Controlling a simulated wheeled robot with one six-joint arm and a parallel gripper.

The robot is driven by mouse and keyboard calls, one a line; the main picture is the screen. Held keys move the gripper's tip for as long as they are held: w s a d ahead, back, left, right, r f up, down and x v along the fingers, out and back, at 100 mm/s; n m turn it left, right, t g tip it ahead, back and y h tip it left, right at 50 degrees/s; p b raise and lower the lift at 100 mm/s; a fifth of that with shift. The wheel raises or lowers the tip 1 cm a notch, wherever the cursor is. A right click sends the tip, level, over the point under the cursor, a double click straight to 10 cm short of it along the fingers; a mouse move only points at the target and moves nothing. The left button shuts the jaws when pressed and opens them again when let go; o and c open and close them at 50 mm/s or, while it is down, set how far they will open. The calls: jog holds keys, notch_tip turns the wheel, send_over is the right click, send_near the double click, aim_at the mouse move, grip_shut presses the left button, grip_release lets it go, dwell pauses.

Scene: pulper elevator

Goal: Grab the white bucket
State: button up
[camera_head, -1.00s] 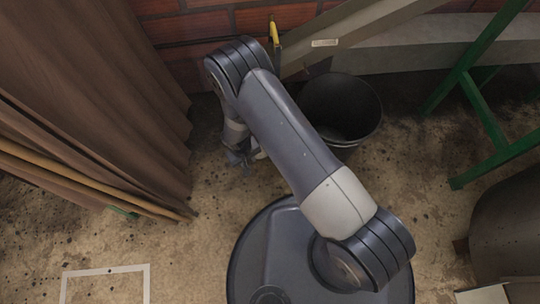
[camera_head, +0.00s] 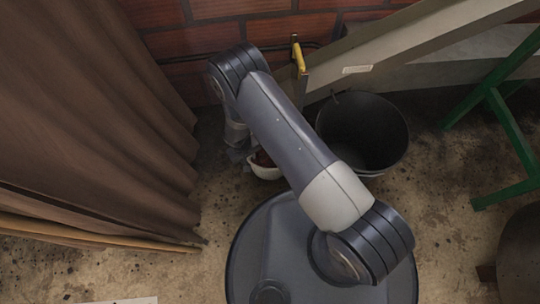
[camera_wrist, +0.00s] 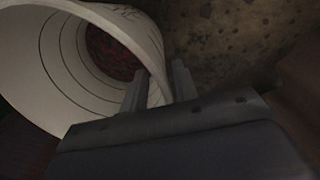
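The white bucket (camera_wrist: 58,62) fills the left of the wrist view, tilted, its open mouth and ringed inner wall showing. In the head view only a small part of the white bucket (camera_head: 266,173) shows, beside my arm, which hides the rest. My gripper (camera_wrist: 160,78) straddles the bucket's wall at the rim. One finger is inside the mouth and the other outside. A gap shows between the wall and the outer finger, so the gripper looks open. In the head view my gripper is mostly hidden under the arm.
A large black bucket (camera_head: 388,150) stands right of the white one, below a sloping beam (camera_head: 420,45) with a yellow handle (camera_head: 298,57). A brown curtain (camera_head: 90,110) hangs on the left. A green frame (camera_head: 510,120) stands at right. The brick wall (camera_head: 220,32) closes the back.

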jog(key=shift+c, duration=0.2)
grip_shut()
dwell(1.1)
